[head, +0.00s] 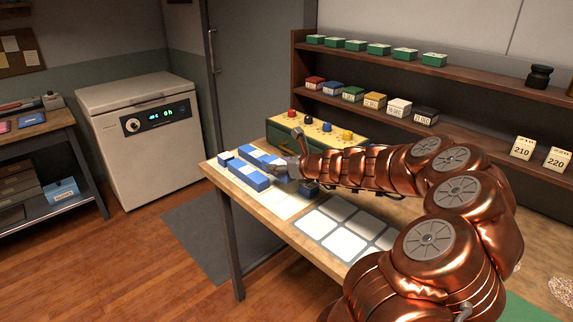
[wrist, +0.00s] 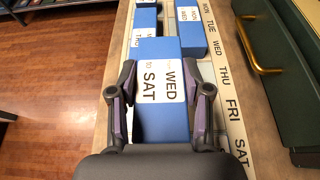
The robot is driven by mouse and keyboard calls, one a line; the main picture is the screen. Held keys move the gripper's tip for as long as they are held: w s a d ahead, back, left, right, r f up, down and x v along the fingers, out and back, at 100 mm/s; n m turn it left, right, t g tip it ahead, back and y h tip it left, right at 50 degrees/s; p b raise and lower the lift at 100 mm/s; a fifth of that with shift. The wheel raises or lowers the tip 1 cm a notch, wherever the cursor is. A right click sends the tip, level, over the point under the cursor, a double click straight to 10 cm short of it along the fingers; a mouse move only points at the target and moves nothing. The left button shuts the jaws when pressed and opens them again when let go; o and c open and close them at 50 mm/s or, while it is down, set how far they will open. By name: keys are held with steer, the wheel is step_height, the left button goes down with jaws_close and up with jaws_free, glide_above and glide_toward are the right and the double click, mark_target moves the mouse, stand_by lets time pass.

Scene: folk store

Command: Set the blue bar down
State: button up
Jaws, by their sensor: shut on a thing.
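My gripper (wrist: 160,95) is shut on the blue bar (wrist: 165,122), one finger on each long side. The bar has a white label reading WED to SAT and points away from my wrist. It is over the board with the day strip (wrist: 232,95); whether its underside touches cannot be told. Beyond it are a blue bar marked THU (wrist: 145,22) at left and another blue bar (wrist: 191,38) at right. In the head view my gripper (head: 286,167) is among the blue bars (head: 233,165) at the table's left end, partly hidden by my arm.
A green box with coloured knobs (head: 318,134) stands behind, and its brass handle (wrist: 252,45) is to the right in the wrist view. A white grid card (head: 343,243) lies nearer the front. Shelves (head: 380,108) hold small boxes. The table's front edge is close.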

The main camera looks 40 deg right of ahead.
steer(key=w+d, duration=0.2)
steer(key=d, duration=0.1)
steer(key=w+d+p, duration=0.1)
steer(key=w+d, duration=0.1)
steer(key=shift+d+f, duration=0.15)
steer(key=shift+f, duration=1.9)
steer(key=shift+f, duration=0.6)
steer(key=o, duration=1.2)
steer(key=shift+r, duration=0.7)
steer(key=shift+b+v, duration=0.4)
steer(key=shift+v, duration=5.6)
